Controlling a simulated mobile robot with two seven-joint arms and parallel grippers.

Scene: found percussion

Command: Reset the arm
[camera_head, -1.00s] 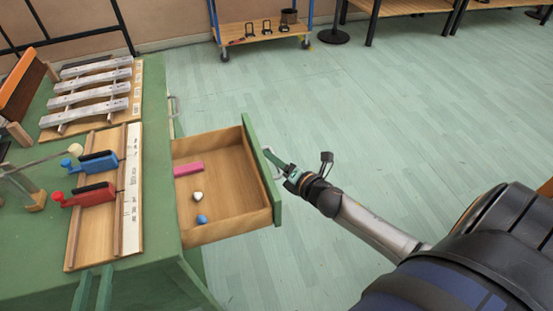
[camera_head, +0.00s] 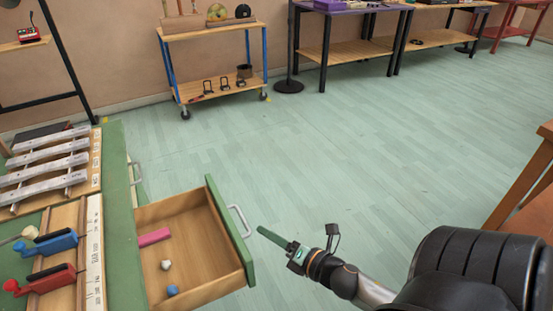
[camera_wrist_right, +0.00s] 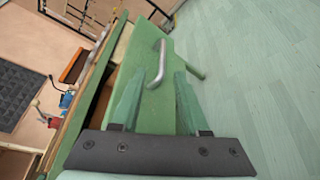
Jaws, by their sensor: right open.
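My right gripper (camera_head: 263,232) has green fingers and is in front of the open drawer, to the right of its metal handle (camera_head: 238,221). In the head view a gap of floor shows between the fingertips and the handle. In the right wrist view the two fingers of my right gripper (camera_wrist_right: 160,80) are apart and empty, with the handle (camera_wrist_right: 158,65) beyond and between them. The open drawer (camera_head: 215,255) has a green front and wooden inside. My left gripper is not in view.
The drawer holds a pink block (camera_head: 154,237), a white piece (camera_head: 166,265) and a blue piece (camera_head: 172,290). A green bench (camera_head: 117,185) with metal bars is at left. A wheeled cart (camera_head: 215,87) stands at the back. The floor right of the drawer is clear.

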